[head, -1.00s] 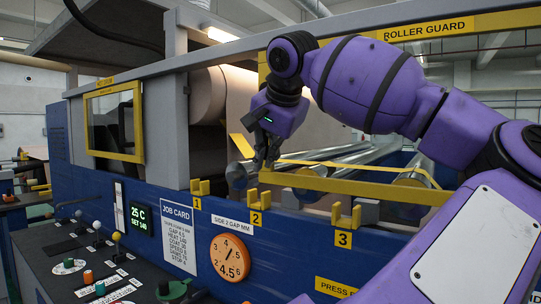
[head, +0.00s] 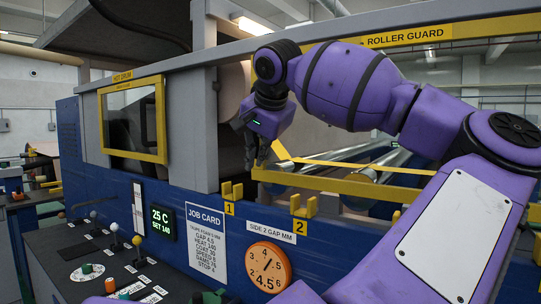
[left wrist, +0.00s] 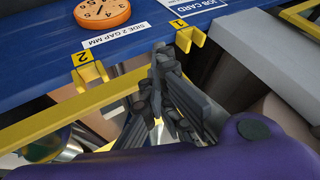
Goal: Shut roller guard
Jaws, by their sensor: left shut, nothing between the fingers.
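The roller guard (head: 340,184) is a yellow frame with a labelled top bar, in front of the shiny rollers. Its left edge stands a short way right of the grey pillar (head: 202,130), with a gap between. Its lower bar ends between yellow brackets 1 (head: 231,191) and 2 (head: 304,207). My left gripper (head: 257,156) is shut and empty, pointing down at the guard's left edge, partly hiding it. In the left wrist view the fingers (left wrist: 163,65) lie beside the end of the yellow bar (left wrist: 60,112); whether they touch is unclear. My right gripper is out of view.
The hot drum window (head: 132,120) has a yellow frame left of the pillar. A blue panel carries the job card (head: 206,240) and orange gap dial (head: 268,267). A control desk with knobs (head: 115,250) projects at lower left. Metal rollers (head: 390,160) lie behind the guard.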

